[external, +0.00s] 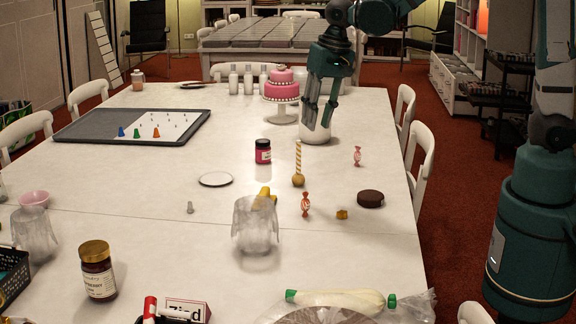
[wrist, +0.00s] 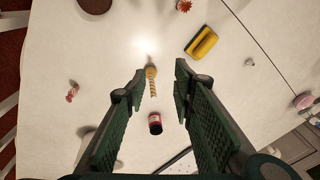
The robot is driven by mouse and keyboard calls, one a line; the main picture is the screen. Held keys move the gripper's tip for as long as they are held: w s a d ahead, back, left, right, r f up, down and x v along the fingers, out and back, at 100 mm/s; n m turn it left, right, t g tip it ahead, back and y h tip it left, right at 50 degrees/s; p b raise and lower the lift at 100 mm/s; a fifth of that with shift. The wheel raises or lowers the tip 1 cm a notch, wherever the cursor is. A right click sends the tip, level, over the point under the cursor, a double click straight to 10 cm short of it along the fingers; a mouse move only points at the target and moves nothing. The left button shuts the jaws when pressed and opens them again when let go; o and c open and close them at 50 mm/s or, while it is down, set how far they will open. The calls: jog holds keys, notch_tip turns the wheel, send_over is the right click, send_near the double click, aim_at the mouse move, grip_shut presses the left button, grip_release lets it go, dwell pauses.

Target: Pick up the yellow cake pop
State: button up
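The yellow cake pop (external: 298,180) stands on the white table with its round yellow head down and its striped stick pointing up. In the wrist view the cake pop (wrist: 151,73) appears between my fingers, beyond their tips, nearer the left finger. My gripper (external: 318,122) points down above the table, behind and slightly right of the cake pop in the external view. In the wrist view my gripper (wrist: 160,74) is open, with its fingers wide apart and nothing held.
A dark jar with a pink label (external: 263,151) stands left of and behind the cake pop. Wrapped candies (external: 357,156) (external: 305,204), a brown disc (external: 370,199) and a yellow object (external: 264,197) lie around it. A pink cake (external: 281,91) on a stand is behind.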

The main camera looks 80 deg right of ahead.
aim_at(299, 141)
jog(key=w+d+f+m+p, duration=0.1)
jog(key=w+d+f, duration=0.1)
jog(key=f, duration=0.1)
jog(key=w+d+f+m+g+p, duration=0.1)
jog(key=w+d+f+m, duration=0.1)
jog(key=d, duration=0.1)
jog(key=w+d+f+m+g+p, duration=0.1)
jog(key=w+d+f, duration=0.1)
jog(key=d+f, duration=0.1)
jog(key=shift+d+f+m+p, duration=0.15)
jog(key=shift+f+m+p, duration=0.2)
jog(key=shift+m, duration=0.05)
jog(key=shift+w+d+f, duration=0.15)
jog(key=shift+d+f, duration=0.2)
jog(key=shift+f, duration=0.1)
jog(key=shift+d+f, duration=0.1)
jog(key=shift+f, duration=0.1)
jog(key=shift+f, duration=1.3)
jog(key=shift+a+f+b, duration=0.2)
jog(key=shift+f+b, duration=0.35)
jog(key=shift+f, duration=2.05)
